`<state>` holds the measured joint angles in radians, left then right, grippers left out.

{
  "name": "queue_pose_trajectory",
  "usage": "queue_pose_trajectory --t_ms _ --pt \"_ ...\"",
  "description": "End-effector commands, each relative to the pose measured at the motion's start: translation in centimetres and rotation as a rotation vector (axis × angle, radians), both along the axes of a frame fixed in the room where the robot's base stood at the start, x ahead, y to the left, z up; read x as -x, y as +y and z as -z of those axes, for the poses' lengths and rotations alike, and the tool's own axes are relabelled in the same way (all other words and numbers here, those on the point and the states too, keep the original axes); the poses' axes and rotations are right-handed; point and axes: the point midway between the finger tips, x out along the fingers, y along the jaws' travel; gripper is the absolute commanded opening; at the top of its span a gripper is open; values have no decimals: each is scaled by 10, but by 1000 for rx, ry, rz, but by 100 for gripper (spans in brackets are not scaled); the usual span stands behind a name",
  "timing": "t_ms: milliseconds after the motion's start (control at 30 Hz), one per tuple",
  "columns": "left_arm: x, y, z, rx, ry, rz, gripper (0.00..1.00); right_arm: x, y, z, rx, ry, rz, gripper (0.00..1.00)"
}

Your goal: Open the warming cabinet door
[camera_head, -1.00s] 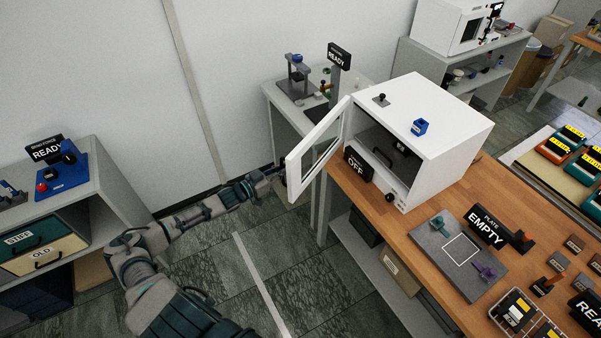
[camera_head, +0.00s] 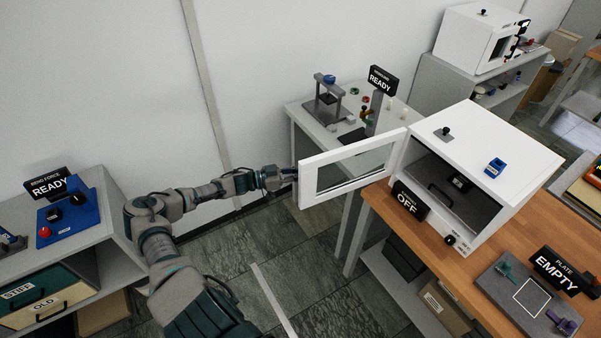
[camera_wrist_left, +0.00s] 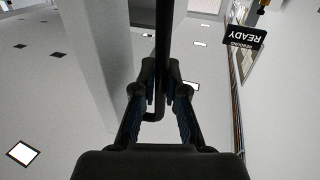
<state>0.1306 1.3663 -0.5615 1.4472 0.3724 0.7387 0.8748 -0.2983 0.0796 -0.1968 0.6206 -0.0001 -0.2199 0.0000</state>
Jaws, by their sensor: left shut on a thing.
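The white warming cabinet (camera_head: 500,150) stands on the wooden bench at the right. Its door (camera_head: 310,178), a white frame around a glass pane, is swung wide open to the left of the cabinet. The dark interior (camera_head: 450,190) shows. My left gripper (camera_head: 290,178) is at the door's outer edge, small in the head view. In the left wrist view my left gripper (camera_wrist_left: 160,100) is shut on a dark bar-shaped handle (camera_wrist_left: 164,50) that runs between its fingers. My right gripper is not in view.
An "OFF" sign (camera_head: 410,200) stands in front of the cabinet's opening. A grey table (camera_head: 300,108) with a small press is behind the door. A shelf with a blue device (camera_head: 70,217) is at the left. Open floor lies between shelf and bench.

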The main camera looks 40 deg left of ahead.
Motion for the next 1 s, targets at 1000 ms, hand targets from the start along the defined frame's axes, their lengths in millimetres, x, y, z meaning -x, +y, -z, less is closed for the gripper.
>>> queue_pose_trajectory --t_ms 1000 --pt "20 21 4 4 3 -3 23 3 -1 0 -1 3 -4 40"
